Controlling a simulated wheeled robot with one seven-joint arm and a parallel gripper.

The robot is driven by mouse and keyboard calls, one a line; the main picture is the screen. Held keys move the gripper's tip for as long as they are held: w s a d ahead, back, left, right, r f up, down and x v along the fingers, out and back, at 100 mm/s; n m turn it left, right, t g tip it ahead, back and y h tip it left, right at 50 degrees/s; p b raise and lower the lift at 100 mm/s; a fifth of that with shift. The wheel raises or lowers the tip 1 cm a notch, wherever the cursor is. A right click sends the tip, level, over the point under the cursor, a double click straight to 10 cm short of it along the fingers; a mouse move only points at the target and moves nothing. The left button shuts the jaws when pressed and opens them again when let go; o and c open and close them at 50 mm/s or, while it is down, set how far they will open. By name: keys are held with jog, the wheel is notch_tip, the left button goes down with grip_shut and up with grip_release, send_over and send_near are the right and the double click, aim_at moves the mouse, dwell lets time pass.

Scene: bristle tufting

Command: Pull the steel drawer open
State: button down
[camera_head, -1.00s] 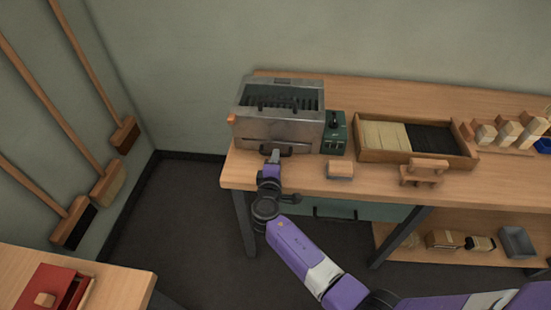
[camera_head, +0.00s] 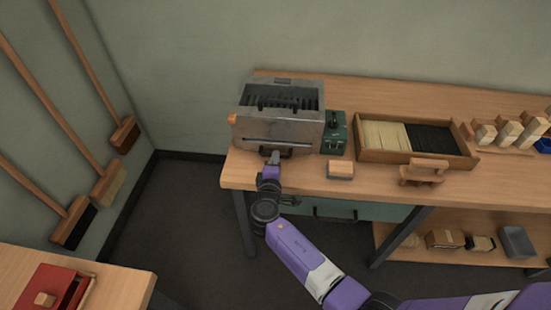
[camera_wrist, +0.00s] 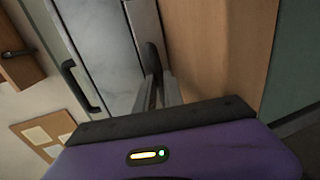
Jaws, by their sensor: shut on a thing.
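The steel drawer (camera_head: 250,143) is at the bottom front of the grey metal box (camera_head: 250,128) at the back left of the workbench. Its dark handle (camera_head: 284,152) also shows in the wrist view (camera_wrist: 152,56). My gripper (camera_head: 273,157) is at the drawer front, with its fingers (camera_wrist: 157,90) shut on the handle. A thin line runs across the box front above the handle, and the drawer seems slightly out. The fingers partly hide the handle, and the drawer's inside is not visible.
A green control box (camera_head: 334,135) stands right of the metal box. A wooden tray of bristles (camera_head: 360,155) is farther right. A small block brush (camera_head: 341,170) lies near the front edge, right of my gripper. Bare bench top (camera_head: 240,170) lies before the drawer.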

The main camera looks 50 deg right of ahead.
jog(key=f+v, duration=0.2)
jog(key=v, duration=0.9)
jog(key=shift+a+f, duration=0.25)
jog(key=shift+a, duration=0.05)
jog(key=shift+s, duration=0.15)
jog(key=c, duration=1.7)
grip_release()
jog(key=b+v, duration=0.1)
jog(key=v, duration=0.6)
jog(key=shift+s+a+r, duration=0.1)
jog(key=shift+s+a, duration=0.1)
jog(key=shift+a, duration=0.1)
